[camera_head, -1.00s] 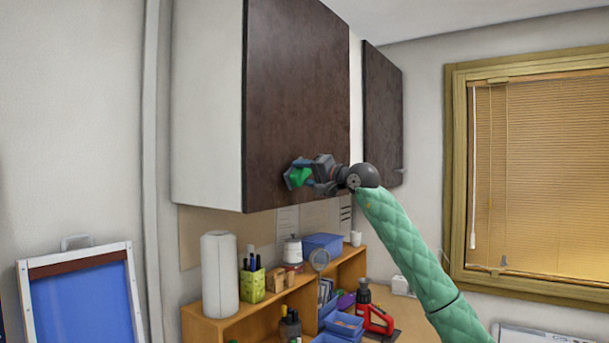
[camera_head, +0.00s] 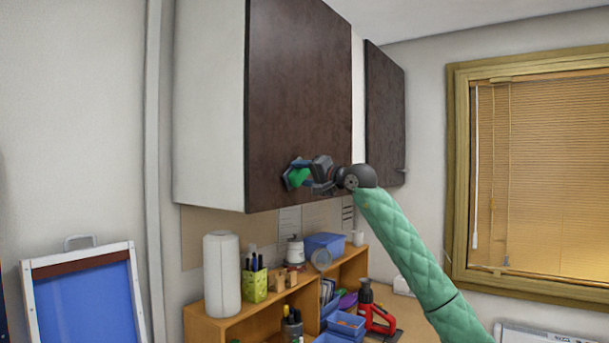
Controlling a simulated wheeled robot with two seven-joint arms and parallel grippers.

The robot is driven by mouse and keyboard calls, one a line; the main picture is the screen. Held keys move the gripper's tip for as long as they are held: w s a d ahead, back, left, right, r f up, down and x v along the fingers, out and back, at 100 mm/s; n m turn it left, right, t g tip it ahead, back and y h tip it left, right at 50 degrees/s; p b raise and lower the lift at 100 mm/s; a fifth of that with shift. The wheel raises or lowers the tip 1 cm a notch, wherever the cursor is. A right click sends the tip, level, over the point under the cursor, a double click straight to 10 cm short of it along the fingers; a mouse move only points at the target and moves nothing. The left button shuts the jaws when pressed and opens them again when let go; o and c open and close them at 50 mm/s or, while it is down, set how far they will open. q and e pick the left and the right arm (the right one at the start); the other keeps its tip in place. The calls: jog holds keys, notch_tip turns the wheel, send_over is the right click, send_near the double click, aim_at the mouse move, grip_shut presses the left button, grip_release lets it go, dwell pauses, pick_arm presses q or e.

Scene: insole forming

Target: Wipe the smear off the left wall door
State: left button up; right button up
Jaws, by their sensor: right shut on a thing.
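The left wall door (camera_head: 297,90) is a dark brown panel on the front of a white wall cabinet. My right gripper (camera_head: 299,176) is shut on a green cloth or sponge (camera_head: 298,178) near the lower middle of this door. The green thing looks close against the door; whether it touches cannot be told for sure. No smear can be made out on the visible part of the door; the gripper hides a patch of it. My left gripper is not in view.
A second dark door (camera_head: 384,115) is to the right. Below, a wooden shelf (camera_head: 262,325) holds a paper roll (camera_head: 221,275), a green pen holder (camera_head: 254,284) and blue bins (camera_head: 325,246). A blue framed screen (camera_head: 85,300) stands at left. A window (camera_head: 540,180) is at right.

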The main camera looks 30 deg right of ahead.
aim_at(309, 173)
jog(key=shift+w+a, duration=0.1)
jog(key=shift+w, duration=0.15)
jog(key=shift+w+d, duration=0.35)
jog(key=shift+d, duration=0.6)
jog(key=shift+w+d, duration=0.3)
jog(key=shift+d, duration=0.6)
jog(key=shift+w, duration=0.15)
jog(key=shift+s+a+b, duration=0.25)
jog(key=shift+a, duration=0.35)
jog(key=shift+s+a+b, duration=0.2)
jog(key=shift+s+a, duration=0.05)
jog(key=shift+a, duration=0.35)
jog(key=shift+s+a+b, duration=0.25)
jog(key=shift+a, duration=0.35)
jog(key=shift+f, duration=0.1)
